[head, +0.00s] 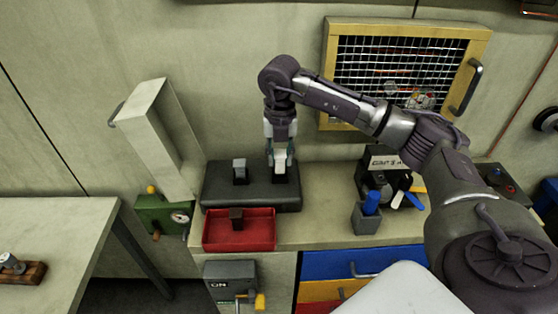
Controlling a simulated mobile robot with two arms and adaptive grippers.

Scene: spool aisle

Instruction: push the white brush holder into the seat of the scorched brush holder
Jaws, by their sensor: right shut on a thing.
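My right gripper (282,152) reaches down over the dark block (260,197) on the bench and is shut on the white brush holder (281,163). The white holder is upright at the block's right-hand seat; I cannot tell how deep it sits. A grey holder (240,166) stands in the block's left-hand seat. A dark brown piece, which looks like the scorched brush holder (236,213), is in the red tray (263,241) in front of the block. My left gripper is not in view.
A yellow-framed mesh panel (484,35) is on the wall behind my right arm. A grey cup (366,219) with a blue item stands to the right. A green box with a gauge (179,217) is at left. Drawers (335,264) are below the bench.

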